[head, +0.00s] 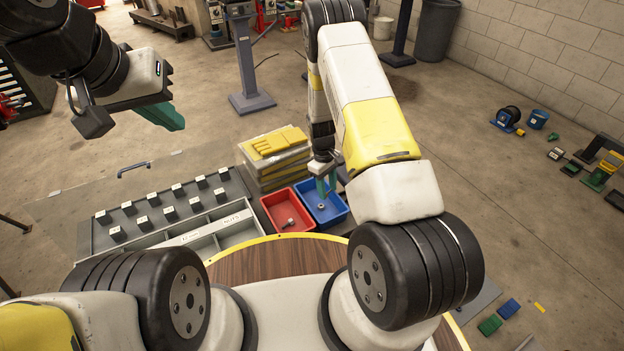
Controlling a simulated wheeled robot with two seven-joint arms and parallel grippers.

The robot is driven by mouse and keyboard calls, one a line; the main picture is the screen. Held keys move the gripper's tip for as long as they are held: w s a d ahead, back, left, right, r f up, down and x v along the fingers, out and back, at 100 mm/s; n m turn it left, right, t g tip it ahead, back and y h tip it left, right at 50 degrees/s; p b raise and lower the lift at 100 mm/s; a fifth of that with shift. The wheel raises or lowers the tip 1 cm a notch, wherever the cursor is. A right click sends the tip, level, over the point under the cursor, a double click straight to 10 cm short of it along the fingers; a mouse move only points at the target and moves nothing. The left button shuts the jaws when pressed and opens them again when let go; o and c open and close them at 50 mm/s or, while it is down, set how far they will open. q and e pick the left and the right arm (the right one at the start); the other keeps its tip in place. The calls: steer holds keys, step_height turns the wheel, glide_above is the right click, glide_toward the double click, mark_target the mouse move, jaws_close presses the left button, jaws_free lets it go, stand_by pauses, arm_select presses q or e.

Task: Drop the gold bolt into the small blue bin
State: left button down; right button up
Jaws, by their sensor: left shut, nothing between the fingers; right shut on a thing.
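The small blue bin (341,217) stands in the middle of the view, just right of a red bin. A small greyish piece (322,206) shows inside it. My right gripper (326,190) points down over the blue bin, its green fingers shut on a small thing. The fingers hide that thing, so I cannot make out its shape or colour. I cannot pick out the gold bolt for certain. My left gripper (172,121) is shut and empty, raised at the upper left, far from the bins.
The red bin (271,212) holds a small dark metal part (288,223). Yellow-topped stacked cases (277,150) stand behind the bins. The round wooden table edge (275,258) is in front.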

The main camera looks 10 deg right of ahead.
steer(key=shift+f, duration=0.3)
steer(key=o, duration=1.4)
step_height(320, 180, up, 8)
steer(key=shift+w+a+f, duration=0.15)
steer(key=shift+w+a, duration=0.2)
steer(key=shift+w, duration=0.1)
